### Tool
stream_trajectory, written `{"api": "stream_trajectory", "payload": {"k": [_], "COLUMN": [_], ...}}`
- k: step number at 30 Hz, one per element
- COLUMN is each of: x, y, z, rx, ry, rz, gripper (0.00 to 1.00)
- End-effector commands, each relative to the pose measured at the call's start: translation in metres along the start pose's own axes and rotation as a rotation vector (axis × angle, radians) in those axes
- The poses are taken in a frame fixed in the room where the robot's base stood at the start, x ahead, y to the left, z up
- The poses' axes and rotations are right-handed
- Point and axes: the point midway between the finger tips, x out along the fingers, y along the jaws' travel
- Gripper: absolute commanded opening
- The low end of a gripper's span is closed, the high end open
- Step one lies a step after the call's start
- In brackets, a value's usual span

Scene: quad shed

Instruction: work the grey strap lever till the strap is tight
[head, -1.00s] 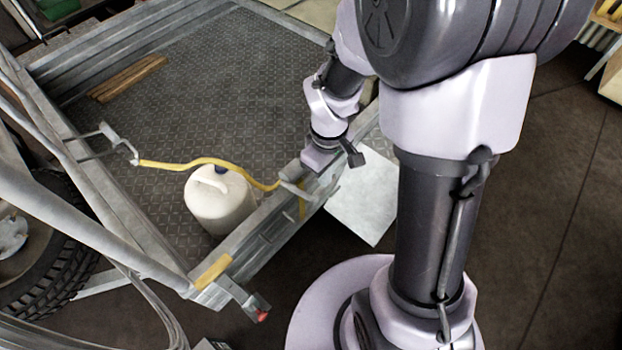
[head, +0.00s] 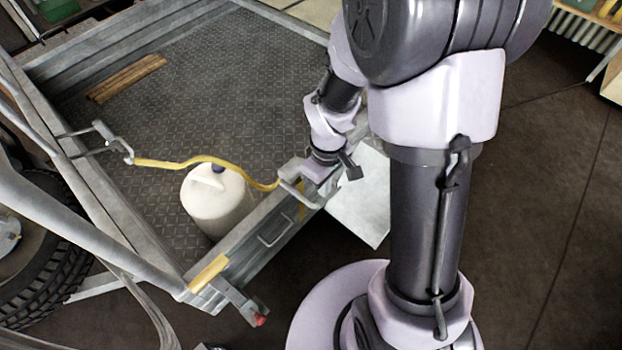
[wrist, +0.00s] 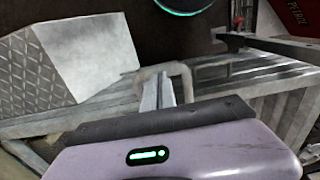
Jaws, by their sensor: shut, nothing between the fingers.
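The grey strap lever (head: 298,193), a U-shaped handle on its ratchet, sits on the near trailer rail at the right end of the yellow strap (head: 170,163). The strap runs from a hook on the left side, bowed and wavy, over the white canister (head: 215,212).
The trailer bed (head: 225,90) is open, with wooden boards (head: 127,78) at the back left. A pale panel (head: 362,205) lies right of the rail. A wheel (head: 45,245) and frame bars are at left. The floor at right is clear.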

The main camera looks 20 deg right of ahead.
Motion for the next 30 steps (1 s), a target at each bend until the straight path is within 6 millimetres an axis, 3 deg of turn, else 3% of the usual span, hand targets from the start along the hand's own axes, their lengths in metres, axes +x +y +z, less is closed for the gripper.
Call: {"api": "stream_trajectory", "payload": {"k": [14, 17, 30], "x": [0.029, 0.023, -0.04], "y": [0.0, 0.0, 0.0], "z": [0.0, 0.0, 0.0], "rx": [0.0, 0.0, 0.0], "ry": [0.0, -0.001, 0.0], "rz": [0.0, 0.0, 0.0], "gripper": [0.0, 0.0, 0.0]}}
